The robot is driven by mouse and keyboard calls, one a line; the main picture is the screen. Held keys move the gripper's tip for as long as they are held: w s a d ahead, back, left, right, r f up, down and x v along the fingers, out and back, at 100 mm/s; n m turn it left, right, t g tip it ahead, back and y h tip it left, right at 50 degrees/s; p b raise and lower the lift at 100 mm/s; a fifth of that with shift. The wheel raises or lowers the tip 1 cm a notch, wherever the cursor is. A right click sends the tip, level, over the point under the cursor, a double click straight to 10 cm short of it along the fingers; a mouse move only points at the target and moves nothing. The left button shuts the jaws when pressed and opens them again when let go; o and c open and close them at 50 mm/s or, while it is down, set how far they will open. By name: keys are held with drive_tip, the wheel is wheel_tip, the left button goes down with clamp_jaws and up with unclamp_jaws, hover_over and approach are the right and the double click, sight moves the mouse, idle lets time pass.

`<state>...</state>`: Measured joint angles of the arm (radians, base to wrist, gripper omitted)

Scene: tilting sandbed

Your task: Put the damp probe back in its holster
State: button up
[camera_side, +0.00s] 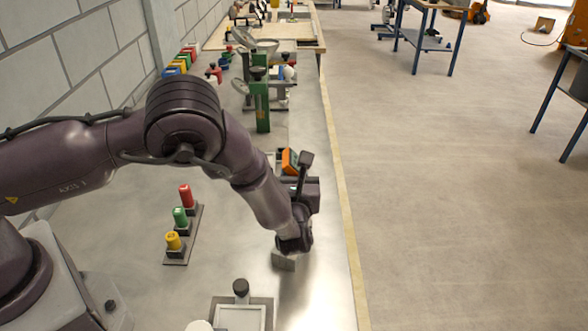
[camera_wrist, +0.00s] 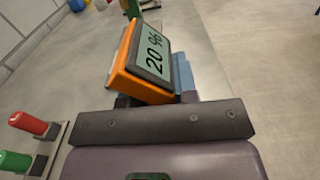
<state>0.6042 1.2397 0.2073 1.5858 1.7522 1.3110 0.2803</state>
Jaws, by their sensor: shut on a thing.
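The damp probe looks to be the orange handheld meter (camera_wrist: 142,68) with a grey display showing large digits. It sits tilted just beyond the dark bar of my gripper (camera_wrist: 158,98) in the wrist view. In the side view the meter (camera_side: 289,161) shows past the far side of my gripper (camera_side: 303,190), partly behind it. My gripper points away along the bench and is shut on the meter; its fingers are mostly hidden. A blue part (camera_wrist: 184,76) shows beside the meter. I cannot make out the holster for certain.
Red, green and yellow plugs stand on a rack (camera_side: 192,222) left of my wrist. A small grey block (camera_side: 283,261) is below my wrist. A framed tray (camera_side: 262,300) lies nearer. A green stand (camera_side: 262,106) rises farther along. The bench's right edge (camera_side: 343,190) is close.

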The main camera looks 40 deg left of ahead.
drive_tip(key=shift+f, duration=0.3)
drive_tip(key=o, duration=0.9)
drive_tip(key=shift+o, duration=0.2)
drive_tip(key=v, duration=1.3)
